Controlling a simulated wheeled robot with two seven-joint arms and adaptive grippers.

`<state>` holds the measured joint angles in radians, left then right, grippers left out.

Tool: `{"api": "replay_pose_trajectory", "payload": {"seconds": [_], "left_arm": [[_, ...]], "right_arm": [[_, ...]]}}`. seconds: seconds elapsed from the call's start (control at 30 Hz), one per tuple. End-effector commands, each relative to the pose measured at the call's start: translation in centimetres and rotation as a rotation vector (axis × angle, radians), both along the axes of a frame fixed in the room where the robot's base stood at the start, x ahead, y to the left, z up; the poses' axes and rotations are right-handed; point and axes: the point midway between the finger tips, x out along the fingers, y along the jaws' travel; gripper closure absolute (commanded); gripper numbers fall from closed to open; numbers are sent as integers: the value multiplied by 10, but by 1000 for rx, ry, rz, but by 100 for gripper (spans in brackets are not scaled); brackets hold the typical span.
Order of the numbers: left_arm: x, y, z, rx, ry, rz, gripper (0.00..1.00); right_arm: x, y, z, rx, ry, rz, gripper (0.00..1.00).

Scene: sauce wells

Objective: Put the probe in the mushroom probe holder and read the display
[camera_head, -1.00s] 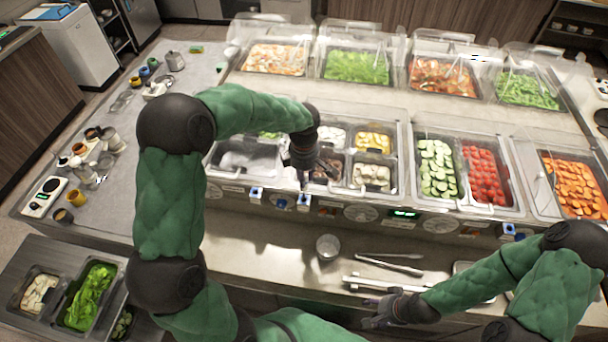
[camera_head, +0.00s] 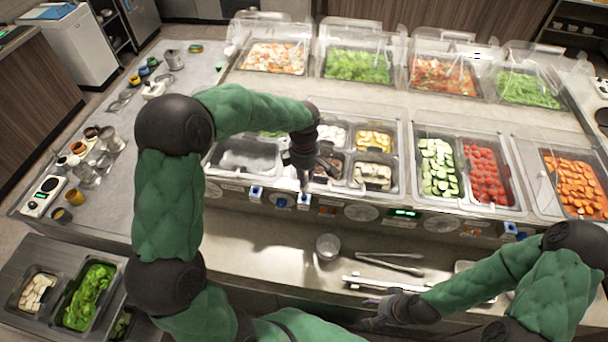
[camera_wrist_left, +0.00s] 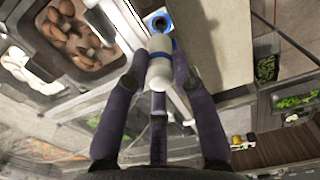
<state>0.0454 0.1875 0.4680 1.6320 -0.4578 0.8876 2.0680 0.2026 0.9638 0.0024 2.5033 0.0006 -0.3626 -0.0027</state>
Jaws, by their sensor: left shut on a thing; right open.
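My left gripper (camera_head: 306,176) is over the front edge of the counter, beside the mushroom pan (camera_head: 328,168). In the left wrist view its dark fingers (camera_wrist_left: 160,82) are shut on a white probe (camera_wrist_left: 159,70). The probe's far end lies close to a blue and white holder (camera_wrist_left: 157,21) with a dark round opening. I cannot tell whether they touch. In the head view the holder (camera_head: 303,201) is just below the gripper, and the probe is too small to make out. A green lit display (camera_head: 405,212) is on the front panel; its digits are unreadable. My right gripper (camera_head: 376,312) is open and low at the front.
Mushrooms (camera_wrist_left: 62,20) fill a pan at upper left in the wrist view. Another blue holder (camera_head: 256,193) is left along the panel. A metal cup (camera_head: 328,246) and tongs (camera_head: 390,264) lie on the front ledge. Clear lids stand along the back row.

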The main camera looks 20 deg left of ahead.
Motion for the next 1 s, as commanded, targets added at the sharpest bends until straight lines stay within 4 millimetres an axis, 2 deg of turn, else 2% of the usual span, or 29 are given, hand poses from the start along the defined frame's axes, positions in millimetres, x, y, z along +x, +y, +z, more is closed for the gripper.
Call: {"api": "replay_pose_trajectory", "payload": {"seconds": [1.0], "left_arm": [[0,0,-12,0,-1,0,100]], "right_arm": [[0,0,-13,0,0,0,41]]}}
